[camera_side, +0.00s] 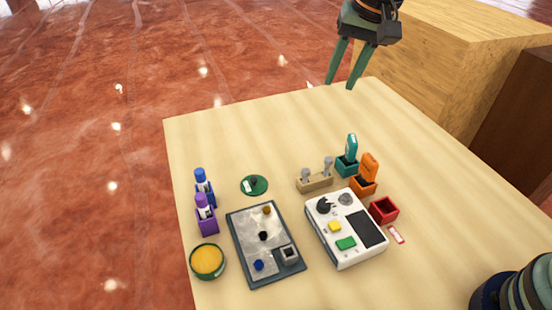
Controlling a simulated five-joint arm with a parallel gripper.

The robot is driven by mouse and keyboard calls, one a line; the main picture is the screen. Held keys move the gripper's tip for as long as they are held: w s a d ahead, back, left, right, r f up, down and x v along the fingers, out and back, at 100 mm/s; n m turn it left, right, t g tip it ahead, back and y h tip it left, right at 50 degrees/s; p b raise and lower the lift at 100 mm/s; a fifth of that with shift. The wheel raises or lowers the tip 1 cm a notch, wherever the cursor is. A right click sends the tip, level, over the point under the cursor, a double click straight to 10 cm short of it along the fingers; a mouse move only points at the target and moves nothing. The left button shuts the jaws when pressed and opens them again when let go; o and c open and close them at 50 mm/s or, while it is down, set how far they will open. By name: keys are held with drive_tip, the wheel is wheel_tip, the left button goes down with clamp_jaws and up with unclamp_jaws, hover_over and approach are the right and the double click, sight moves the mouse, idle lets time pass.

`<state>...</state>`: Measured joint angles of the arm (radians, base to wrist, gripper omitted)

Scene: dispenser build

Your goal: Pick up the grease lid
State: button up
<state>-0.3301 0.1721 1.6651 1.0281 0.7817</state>
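A flat green disc (254,185) with a dark knob and a small pale mark, apparently the grease lid, lies on the table left of centre. A round green-rimmed dish (208,261) filled with yellow, apparently the grease pot, stands uncovered at the front left. My gripper (340,85) is high in the picture, near the table's far edge. Its two green fingers are apart with nothing between them. It is well away from the disc, above and to the right in the picture.
Blue-capped (200,180) and purple-capped (203,212) bottles stand left of the disc. A grey tray (245,247) with small parts lies in front of it. A white device (345,228), a peg block (315,182), and teal (347,163), orange (364,183) and red (384,210) holders are to the right. The table's back is clear.

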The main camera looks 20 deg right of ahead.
drive_tip(key=w+a+f+m+g, duration=0.1)
drive_tip(key=w+a+f+m, duration=0.15)
drive_tip(key=a+f, duration=0.5)
drive_tip(key=m, duration=0.1)
approach(254, 179)
drive_tip(key=shift+g, duration=0.4)
drive_tip(key=f, duration=0.2)
drive_tip(key=w+f, duration=0.1)
drive_tip(key=f, duration=0.5)
drive_tip(key=shift+w+a+f, duration=0.2)
drive_tip(key=shift+w+a, duration=0.1)
drive_tip(key=shift+a, duration=0.1)
clamp_jaws()
